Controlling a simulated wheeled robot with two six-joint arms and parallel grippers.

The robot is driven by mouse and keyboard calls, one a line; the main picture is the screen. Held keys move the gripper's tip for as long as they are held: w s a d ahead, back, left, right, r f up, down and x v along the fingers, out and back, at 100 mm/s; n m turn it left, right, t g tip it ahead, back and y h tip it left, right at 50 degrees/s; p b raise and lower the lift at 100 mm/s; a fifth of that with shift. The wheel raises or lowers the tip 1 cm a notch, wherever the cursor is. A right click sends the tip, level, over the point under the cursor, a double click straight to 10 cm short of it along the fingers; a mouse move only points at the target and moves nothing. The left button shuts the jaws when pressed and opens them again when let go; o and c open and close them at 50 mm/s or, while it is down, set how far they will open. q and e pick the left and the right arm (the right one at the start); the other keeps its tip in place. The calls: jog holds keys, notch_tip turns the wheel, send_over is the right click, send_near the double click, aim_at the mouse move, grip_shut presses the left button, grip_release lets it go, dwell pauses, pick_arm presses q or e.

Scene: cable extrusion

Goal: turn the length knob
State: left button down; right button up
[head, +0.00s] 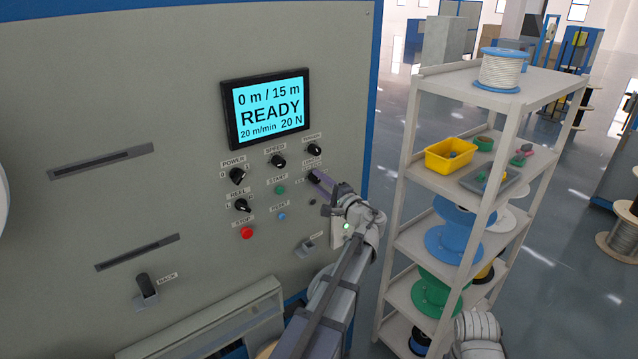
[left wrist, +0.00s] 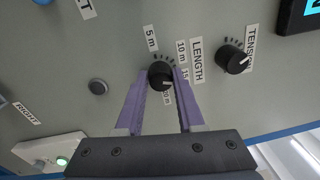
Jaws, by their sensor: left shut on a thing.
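The length knob (left wrist: 161,75) is a black round knob with a white pointer mark, beside a LENGTH label and a metre scale, in the left wrist view. My left gripper (left wrist: 159,82) has its two purple fingers on either side of the knob and is shut on it. In the head view my left gripper (head: 319,180) reaches the panel below the tension knob and hides most of the length knob. The screen (head: 268,107) reads 0 m / 15 m, READY, 20 m/min, 20 N. My right gripper is not in view.
The tension knob (head: 314,149) is just above, and the speed knob (head: 278,161) is to the left. The green start button (head: 280,189) and blue reset button (head: 282,216) are nearby. A shelf rack (head: 405,150) with spools stands to the right of the machine.

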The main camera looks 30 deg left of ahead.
pick_arm(q)
jog(key=n, duration=0.6)
jog(key=shift+g, duration=0.3)
jog(key=n, duration=0.5)
jog(key=shift+n+g, duration=0.3)
jog(key=shift+n, duration=0.1)
jog(key=n, duration=0.5)
jog(key=shift+n+p, duration=0.3)
jog(key=shift+p, duration=0.1)
jog(key=n, duration=0.5)
jog(key=shift+g, duration=0.3)
jog(key=shift+n+p, duration=0.3)
jog(key=c, duration=0.5)
grip_release()
jog(key=shift+r, duration=0.1)
jog(key=shift+v, duration=3.95)
